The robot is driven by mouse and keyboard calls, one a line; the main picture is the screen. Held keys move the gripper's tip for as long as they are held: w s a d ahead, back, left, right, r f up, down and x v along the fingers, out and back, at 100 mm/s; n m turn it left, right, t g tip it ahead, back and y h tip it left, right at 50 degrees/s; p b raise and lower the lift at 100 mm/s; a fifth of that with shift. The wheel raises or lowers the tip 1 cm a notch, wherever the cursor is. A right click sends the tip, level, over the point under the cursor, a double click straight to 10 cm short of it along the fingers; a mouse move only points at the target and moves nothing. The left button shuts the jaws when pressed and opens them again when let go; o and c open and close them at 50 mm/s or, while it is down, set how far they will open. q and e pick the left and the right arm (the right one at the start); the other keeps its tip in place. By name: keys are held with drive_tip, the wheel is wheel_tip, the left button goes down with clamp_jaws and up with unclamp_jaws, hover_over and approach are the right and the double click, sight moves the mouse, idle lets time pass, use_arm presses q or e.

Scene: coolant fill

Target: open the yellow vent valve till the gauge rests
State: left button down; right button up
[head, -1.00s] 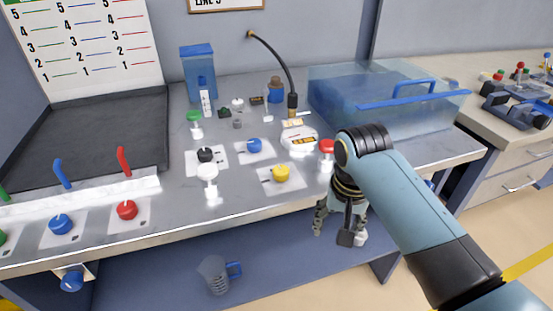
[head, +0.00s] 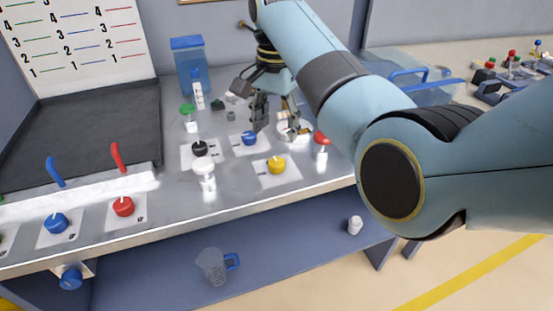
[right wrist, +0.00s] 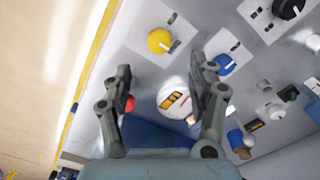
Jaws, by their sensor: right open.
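The yellow vent valve (head: 276,165) is a round knob on a white plate near the bench's front edge. It also shows in the right wrist view (right wrist: 160,40), beyond the fingertips, with a pale pointer line on top. The round white gauge (head: 304,131) stands behind it, partly hidden by my right gripper in the head view. Its face (right wrist: 175,98) shows between my fingers in the right wrist view, too small to read. My right gripper (head: 273,120) is open and empty, pointing down above the bench behind the yellow valve, apart from it. My left gripper is not in view.
A blue knob (head: 249,138) is left of the gauge and a red-capped post (head: 321,140) right of it. A black knob (head: 199,149) and white-capped post (head: 204,167) stand left of the yellow valve. A clear jug (head: 212,267) sits on the lower shelf.

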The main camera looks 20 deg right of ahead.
sight(277, 161)
wheel_tip(277, 161, down, 10)
drive_tip(key=shift+r+b, duration=0.2)
drive_tip(key=shift+b, duration=0.1)
drive_tip(key=c, duration=1.1)
drive_tip(key=shift+c, duration=0.2)
